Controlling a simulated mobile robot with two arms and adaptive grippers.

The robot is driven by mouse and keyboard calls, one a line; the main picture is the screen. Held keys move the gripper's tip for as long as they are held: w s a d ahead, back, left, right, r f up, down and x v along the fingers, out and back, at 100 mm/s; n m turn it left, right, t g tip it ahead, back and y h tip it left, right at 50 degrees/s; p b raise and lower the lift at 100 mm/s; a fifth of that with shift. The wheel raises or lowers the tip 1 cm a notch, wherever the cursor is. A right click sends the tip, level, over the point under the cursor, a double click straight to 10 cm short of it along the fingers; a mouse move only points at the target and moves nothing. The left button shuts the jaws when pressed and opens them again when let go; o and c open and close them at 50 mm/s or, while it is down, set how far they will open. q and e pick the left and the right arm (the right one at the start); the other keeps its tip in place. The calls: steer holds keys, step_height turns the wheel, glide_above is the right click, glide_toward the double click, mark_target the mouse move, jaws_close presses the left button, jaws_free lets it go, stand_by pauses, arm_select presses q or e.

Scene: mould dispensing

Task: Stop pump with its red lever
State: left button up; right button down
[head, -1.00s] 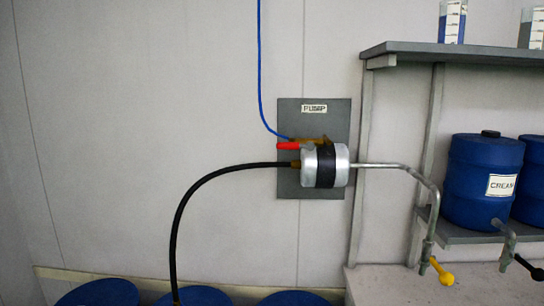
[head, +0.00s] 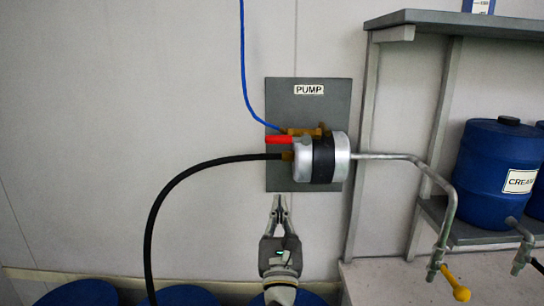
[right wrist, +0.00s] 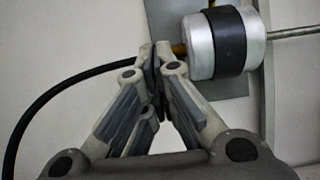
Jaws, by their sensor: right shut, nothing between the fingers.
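The pump (head: 303,163) is a silver cylinder with a black band, mounted on a grey wall plate (head: 340,98) labelled PUMP. Its red lever (head: 279,140) points left, level, beside a brass fitting (head: 300,131) on top of the pump. My right gripper (head: 279,200) is below the pump and the lever, pointing up, shut and empty, apart from both. In the right wrist view the shut fingertips (right wrist: 155,48) show left of the pump body (right wrist: 226,42); the red lever does not show there. My left gripper is not in view.
A black hose (head: 165,195) curves down left from the pump, and a blue air line (head: 243,70) comes from above. A metal pipe (head: 400,157) runs right to a yellow-handled tap (head: 455,286). Shelves (head: 480,22) with blue drums stand right. Blue barrels (head: 80,293) stand below.

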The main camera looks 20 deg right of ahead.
mark_target(286, 140)
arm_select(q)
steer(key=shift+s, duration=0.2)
arm_select(e)
steer(key=shift+s, duration=0.15)
arm_select(q)
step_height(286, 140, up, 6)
steer(key=p, duration=0.5)
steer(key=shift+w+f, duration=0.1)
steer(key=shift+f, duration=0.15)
arm_select(e)
steer(key=w+d+r, duration=0.2)
steer(key=w+r, duration=0.6)
steer(key=shift+d, duration=0.15)
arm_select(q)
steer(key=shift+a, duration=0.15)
arm_select(e)
steer(key=shift+d+r, duration=0.1)
steer(key=shift+r, duration=0.05)
